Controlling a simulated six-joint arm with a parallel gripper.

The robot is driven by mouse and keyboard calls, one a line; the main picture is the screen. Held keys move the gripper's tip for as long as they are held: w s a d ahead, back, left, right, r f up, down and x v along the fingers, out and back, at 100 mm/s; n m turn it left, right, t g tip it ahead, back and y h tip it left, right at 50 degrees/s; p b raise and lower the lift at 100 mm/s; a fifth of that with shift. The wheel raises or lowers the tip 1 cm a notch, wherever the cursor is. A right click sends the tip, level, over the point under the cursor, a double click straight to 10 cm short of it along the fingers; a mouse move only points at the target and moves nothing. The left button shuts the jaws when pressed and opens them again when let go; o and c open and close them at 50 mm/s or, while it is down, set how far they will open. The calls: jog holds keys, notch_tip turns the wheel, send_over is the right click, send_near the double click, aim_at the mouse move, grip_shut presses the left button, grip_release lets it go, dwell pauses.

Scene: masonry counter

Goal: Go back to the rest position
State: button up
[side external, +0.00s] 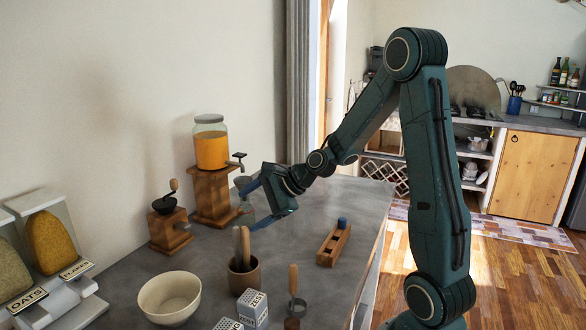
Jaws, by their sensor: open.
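My gripper (247,207) is over the back part of the counter, in front of the juice dispenser (211,150). Its two blue fingers are spread apart, pointing left toward the dispenser's wooden stand (214,193). A small, clear greenish thing, perhaps a glass, shows between or behind the fingers; I cannot tell whether they touch it. My arm reaches in from the right, with its elbow raised high.
On the grey counter (330,205) stand a coffee grinder (170,228), a cream bowl (170,298), a brown pot with wooden handles (243,276), small labelled boxes (252,308), a wooden block (334,246) and grain dispensers (50,240).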

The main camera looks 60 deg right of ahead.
jog(key=s+a+r+n+g+h, duration=0.1)
jog(key=s+a+r+n+g, duration=0.15)
jog(key=s+a+n, duration=0.35)
jog(key=s+a+r+n+g, duration=0.1)
jog(key=s+a+r+n, duration=0.3)
jog(key=n, duration=0.3)
jog(key=s+a+r+n+h, duration=0.1)
jog(key=s+a+r+n, duration=0.1)
jog(key=s+n, duration=0.7)
jog(key=s+g, duration=0.1)
jog(key=s, duration=0.4)
jog(key=shift+a+n+h, duration=0.3)
jog(key=shift+a+n, duration=0.05)
jog(key=shift+n, duration=0.05)
